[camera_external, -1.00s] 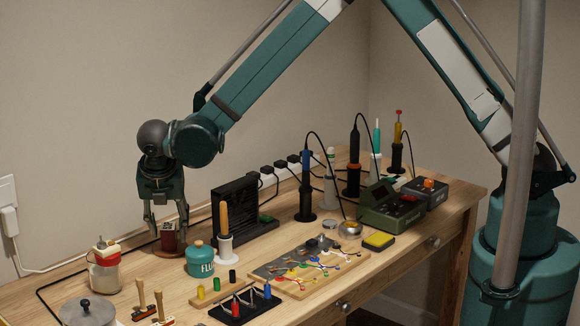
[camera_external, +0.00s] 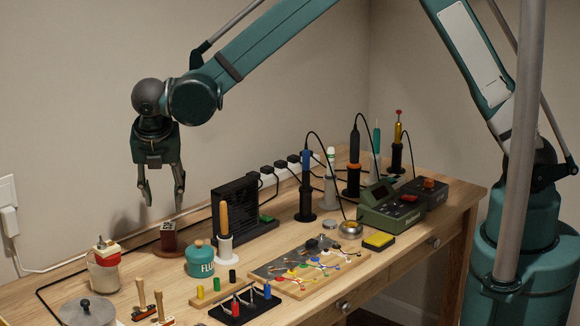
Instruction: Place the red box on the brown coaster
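The red box (camera_external: 168,236), a small dark red block with a pale top, stands upright on the brown coaster (camera_external: 177,251), a flat round disc near the back left of the table. My gripper (camera_external: 164,203) is open and empty, pointing down above the box. Its fingertips are clear of the box's top.
A teal flux jar (camera_external: 200,261) stands just in front of the coaster. A black vented unit (camera_external: 235,208) and an orange-handled tool in a white stand (camera_external: 224,238) are to the right.

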